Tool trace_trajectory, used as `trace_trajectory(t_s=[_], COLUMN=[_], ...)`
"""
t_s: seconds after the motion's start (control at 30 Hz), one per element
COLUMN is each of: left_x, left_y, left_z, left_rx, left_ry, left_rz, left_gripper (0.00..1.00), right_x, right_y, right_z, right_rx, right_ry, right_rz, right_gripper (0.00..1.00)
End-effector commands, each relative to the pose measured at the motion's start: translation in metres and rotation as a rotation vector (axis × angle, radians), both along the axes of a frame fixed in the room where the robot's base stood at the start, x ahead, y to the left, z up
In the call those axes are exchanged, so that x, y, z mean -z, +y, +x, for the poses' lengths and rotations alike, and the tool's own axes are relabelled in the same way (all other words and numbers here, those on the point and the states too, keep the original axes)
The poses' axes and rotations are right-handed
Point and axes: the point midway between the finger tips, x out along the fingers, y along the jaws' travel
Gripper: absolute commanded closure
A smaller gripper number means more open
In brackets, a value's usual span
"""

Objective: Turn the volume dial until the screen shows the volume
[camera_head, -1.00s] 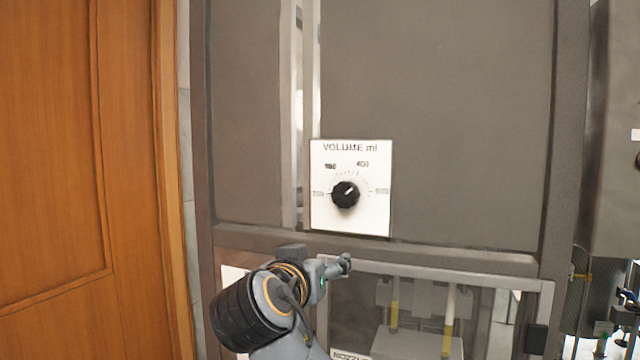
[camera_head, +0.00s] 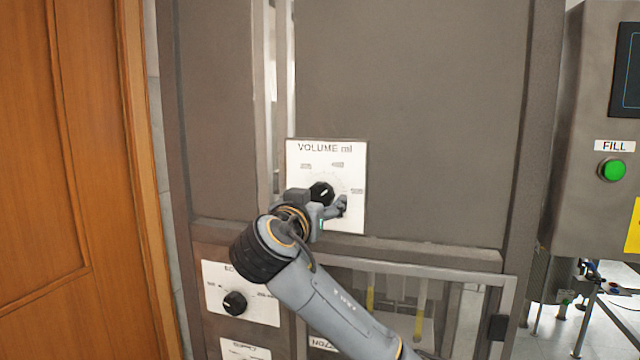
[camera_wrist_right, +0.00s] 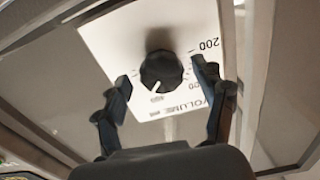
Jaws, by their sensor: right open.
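The volume dial (camera_head: 321,192) is a black knob with a white pointer line on a white plate (camera_head: 350,160) labelled "VOLUME ml". My right gripper (camera_head: 340,207) is in front of the lower part of the plate, close to the dial, and hides part of it. In the right wrist view the dial (camera_wrist_right: 161,71) shows beyond and between the two open fingers of the right gripper (camera_wrist_right: 165,100), which are apart from it. A dark screen (camera_head: 627,65) is partly in view at the far right; no reading is legible on it. My left gripper is not in view.
A second black dial (camera_head: 235,303) on a white plate is below left, beside my arm. A green button (camera_head: 612,169) under a "FILL" label is on the right cabinet. A framed clear door (camera_head: 440,295) is below the volume plate. A wooden door (camera_head: 60,180) stands left.

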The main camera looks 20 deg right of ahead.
Motion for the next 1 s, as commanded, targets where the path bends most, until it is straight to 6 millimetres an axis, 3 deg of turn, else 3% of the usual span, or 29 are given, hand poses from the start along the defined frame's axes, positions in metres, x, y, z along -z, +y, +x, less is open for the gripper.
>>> trace_trajectory(t_s=[0.2, 0.47, 0.5, 0.77, 1.0], left_x=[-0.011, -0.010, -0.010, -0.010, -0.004], left_y=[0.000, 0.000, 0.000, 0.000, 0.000], left_z=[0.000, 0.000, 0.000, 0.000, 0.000], left_rx=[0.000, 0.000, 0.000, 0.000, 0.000], left_ry=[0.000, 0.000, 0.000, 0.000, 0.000], left_rz=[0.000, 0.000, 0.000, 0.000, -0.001], left_gripper=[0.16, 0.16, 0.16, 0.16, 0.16], right_x=[0.000, 0.001, 0.001, 0.001, 0.003], right_y=[-0.010, -0.010, -0.010, -0.010, -0.010], right_z=[0.014, 0.016, 0.016, 0.015, 0.015], right_rx=[0.000, -0.001, -0.001, -0.001, -0.002], right_ry=[0.001, 0.000, 0.000, 0.000, -0.008], right_rz=[0.000, 0.000, 0.000, 0.000, 0.014], right_gripper=[0.29, 0.29, 0.31, 0.84, 0.84])
